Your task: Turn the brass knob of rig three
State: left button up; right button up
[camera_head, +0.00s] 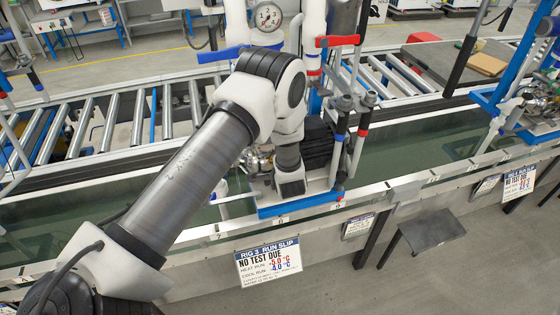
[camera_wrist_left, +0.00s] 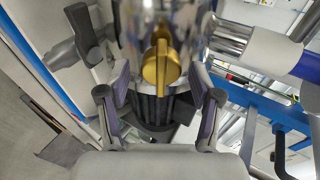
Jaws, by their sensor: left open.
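The brass knob (camera_wrist_left: 161,68) shows in the left wrist view, on a shiny metal pump body (camera_wrist_left: 140,30). My left gripper (camera_wrist_left: 159,88) is open, with one finger on each side of the knob and a visible gap on both sides. In the head view my left arm reaches down to rig three, whose blue-edged base (camera_head: 300,204) stands on the bench. My arm hides the knob and the fingers there. The rig three run slip (camera_head: 268,262) hangs on the front and reads "NO TEST DUE". My right gripper is not in view.
A gauge (camera_head: 267,17) and pipes with red (camera_head: 337,41) and blue handles stand close around my arm. A grey lever (camera_wrist_left: 85,35) is near the left finger in the wrist view. Another rig (camera_head: 515,90) stands at the right. A roller conveyor (camera_head: 110,120) runs behind.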

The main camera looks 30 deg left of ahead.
pick_arm(q)
jog(key=v, duration=1.2)
jog(key=shift+f, duration=0.1)
